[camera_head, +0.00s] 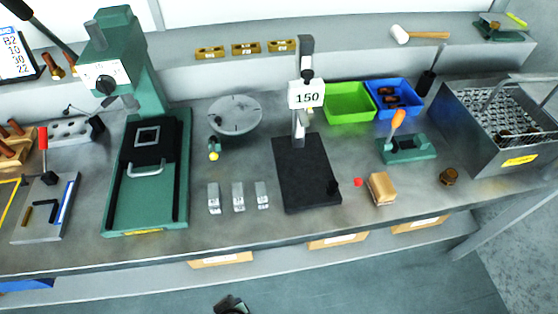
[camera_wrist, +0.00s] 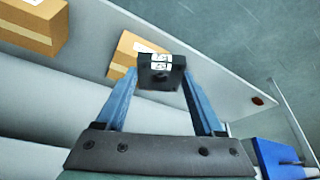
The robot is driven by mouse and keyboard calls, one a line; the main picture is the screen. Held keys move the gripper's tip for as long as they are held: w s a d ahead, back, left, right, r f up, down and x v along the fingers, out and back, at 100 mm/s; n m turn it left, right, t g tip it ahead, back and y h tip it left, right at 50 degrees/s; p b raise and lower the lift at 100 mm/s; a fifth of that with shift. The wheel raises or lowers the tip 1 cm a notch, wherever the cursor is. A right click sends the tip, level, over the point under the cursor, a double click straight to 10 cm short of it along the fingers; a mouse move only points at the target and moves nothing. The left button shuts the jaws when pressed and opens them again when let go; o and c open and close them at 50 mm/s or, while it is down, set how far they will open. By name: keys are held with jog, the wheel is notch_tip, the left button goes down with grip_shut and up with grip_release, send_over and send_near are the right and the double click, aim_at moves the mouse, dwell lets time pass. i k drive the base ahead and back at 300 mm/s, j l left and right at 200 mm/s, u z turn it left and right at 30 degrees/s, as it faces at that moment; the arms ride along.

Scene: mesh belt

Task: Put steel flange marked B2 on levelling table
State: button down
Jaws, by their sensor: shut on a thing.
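My gripper (camera_wrist: 160,76) is shut on a dark piece with white labels (camera_wrist: 163,82) and a round hole or boss, held between its two blue fingers. This is likely the steel flange, but I cannot read its mark clearly. In the camera_head view, a dark shape at the bottom edge (camera_head: 231,304) is probably my gripper or the held piece, in front of and below the bench. A round grey slotted plate (camera_head: 235,115), apparently the levelling table, stands on the bench behind, left of the stand marked 150.
A green press (camera_head: 145,205) stands left of the round plate, and the stand marked 150 (camera_head: 306,170) right of it. Three small metal blocks (camera_head: 238,196) lie in front. Green (camera_head: 348,102) and blue bins (camera_head: 392,99) and a mesh basket tank (camera_head: 500,120) are further right.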

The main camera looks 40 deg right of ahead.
aim_at(505, 22)
jog(key=l+z, duration=0.25)
jog(key=z, duration=0.25)
jog(key=l+z, duration=0.25)
jog(key=z, duration=0.2)
jog(key=l+z, duration=0.25)
jog(key=z, duration=0.25)
